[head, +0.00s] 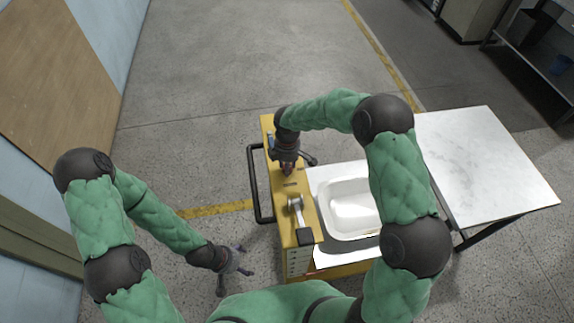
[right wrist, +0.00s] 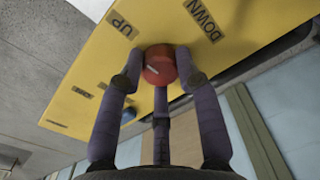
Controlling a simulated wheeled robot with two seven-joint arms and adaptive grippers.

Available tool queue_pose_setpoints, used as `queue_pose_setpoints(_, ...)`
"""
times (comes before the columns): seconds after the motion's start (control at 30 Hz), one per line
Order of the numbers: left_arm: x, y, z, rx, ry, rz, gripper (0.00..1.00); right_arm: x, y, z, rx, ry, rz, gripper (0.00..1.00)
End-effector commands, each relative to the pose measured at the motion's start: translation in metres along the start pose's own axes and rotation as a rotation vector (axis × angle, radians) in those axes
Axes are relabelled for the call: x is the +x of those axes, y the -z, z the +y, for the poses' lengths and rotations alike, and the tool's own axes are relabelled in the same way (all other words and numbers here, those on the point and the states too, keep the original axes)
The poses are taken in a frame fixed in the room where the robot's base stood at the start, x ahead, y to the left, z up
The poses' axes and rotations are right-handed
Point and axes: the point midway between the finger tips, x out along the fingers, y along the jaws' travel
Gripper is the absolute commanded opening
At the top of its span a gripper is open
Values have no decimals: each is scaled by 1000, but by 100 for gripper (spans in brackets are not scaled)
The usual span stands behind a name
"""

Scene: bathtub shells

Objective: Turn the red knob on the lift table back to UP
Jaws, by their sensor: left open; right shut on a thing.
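The red knob (right wrist: 159,60) is on the yellow panel of the lift table (right wrist: 90,65). In the right wrist view the UP label (right wrist: 122,24) is to the knob's upper left and the DOWN label (right wrist: 203,20) to its upper right. A pale line shows on the knob; I cannot tell clearly which label it points at. My right gripper (head: 287,168) is shut on the knob, its fingers around it. In the head view it mostly hides the knob. My left gripper (head: 234,268) is open and empty, low over the floor left of the lift table.
A white bathtub shell (head: 350,212) lies on the lift table, right of the yellow panel. A grey tool with a black end (head: 304,236) is on the panel's near part. A black handle bar (head: 254,185) runs along its left side. A white-topped table (head: 480,160) stands right.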

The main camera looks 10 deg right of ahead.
Motion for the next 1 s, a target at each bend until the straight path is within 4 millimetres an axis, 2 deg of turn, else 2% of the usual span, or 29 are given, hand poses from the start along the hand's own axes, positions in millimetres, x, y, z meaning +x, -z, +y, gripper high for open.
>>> queue_pose_setpoints(0.03,0,0,0,0,0,0,80,3,-2,-3,-2,9,-7,43)
queue_pose_setpoints(0.1,0,0,0,0,0,0,80,3,-2,-2,-2,8,-6,58)
queue_pose_setpoints(0.53,0,0,0,0,0,0,80,-6,-1,0,0,1,-2,58)
queue_pose_setpoints(0.67,0,0,0,0,0,0,80,-25,0,0,1,-2,0,58)
queue_pose_setpoints(1.0,0,0,0,0,0,0,80,-90,-1,0,1,1,-1,58)
